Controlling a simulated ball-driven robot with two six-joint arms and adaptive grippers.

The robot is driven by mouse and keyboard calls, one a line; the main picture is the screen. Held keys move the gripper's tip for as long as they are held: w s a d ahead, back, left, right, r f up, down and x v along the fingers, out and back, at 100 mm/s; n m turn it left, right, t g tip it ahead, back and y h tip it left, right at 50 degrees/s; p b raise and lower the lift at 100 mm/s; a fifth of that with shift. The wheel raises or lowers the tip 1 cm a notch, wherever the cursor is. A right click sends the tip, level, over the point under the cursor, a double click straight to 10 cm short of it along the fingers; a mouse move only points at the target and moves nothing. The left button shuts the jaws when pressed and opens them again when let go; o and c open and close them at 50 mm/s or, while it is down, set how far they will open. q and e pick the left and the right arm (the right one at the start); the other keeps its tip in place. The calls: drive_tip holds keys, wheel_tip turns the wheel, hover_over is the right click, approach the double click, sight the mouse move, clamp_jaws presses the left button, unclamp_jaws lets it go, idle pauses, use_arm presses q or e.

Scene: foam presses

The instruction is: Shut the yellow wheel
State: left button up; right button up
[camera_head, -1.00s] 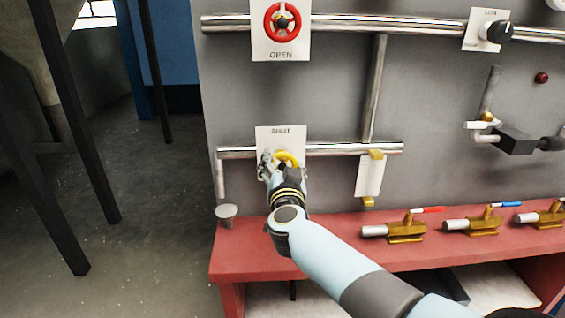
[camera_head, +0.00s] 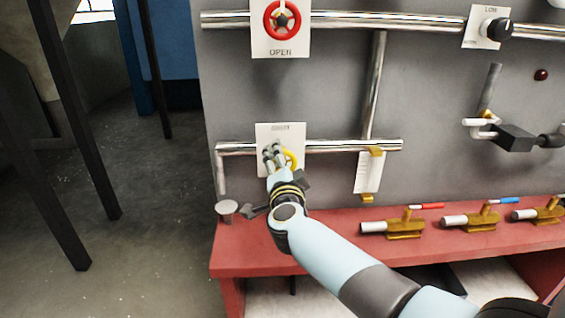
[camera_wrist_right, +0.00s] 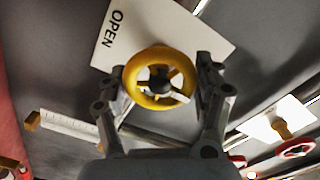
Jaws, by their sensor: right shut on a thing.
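The yellow wheel (camera_head: 292,160) sits in front of a white plate (camera_head: 293,131) on the lower left pipe. The plate's lettering is too small to read in the head view. In the right wrist view the yellow wheel (camera_wrist_right: 132,84) shows whole, with a dark hub and pale spokes, and its plate (camera_wrist_right: 187,27) reads OPEN. My right gripper (camera_head: 274,152) is at the wheel and hides its left part. In the wrist view its fingers (camera_wrist_right: 164,76) stand on either side of the rim, closed on the wheel. My left gripper is out of view.
A red wheel (camera_head: 269,22) on an OPEN plate is above. A black knob (camera_head: 498,29) and a dark lever handle (camera_head: 514,139) are on the right. A white tag (camera_head: 367,172) hangs right of the wheel. Brass valves (camera_head: 405,225) lie on the red bench (camera_head: 330,247).

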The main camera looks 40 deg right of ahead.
idle(0.4)
drive_tip(key=o, duration=1.2)
drive_tip(key=shift+c, duration=0.2)
drive_tip(key=shift+s+a+f, duration=0.1)
drive_tip(key=shift+s+a, duration=0.05)
drive_tip(key=shift+s, duration=0.15)
drive_tip(key=v, duration=1.1)
drive_tip(key=shift+a, duration=0.2)
drive_tip(key=shift+s, duration=0.15)
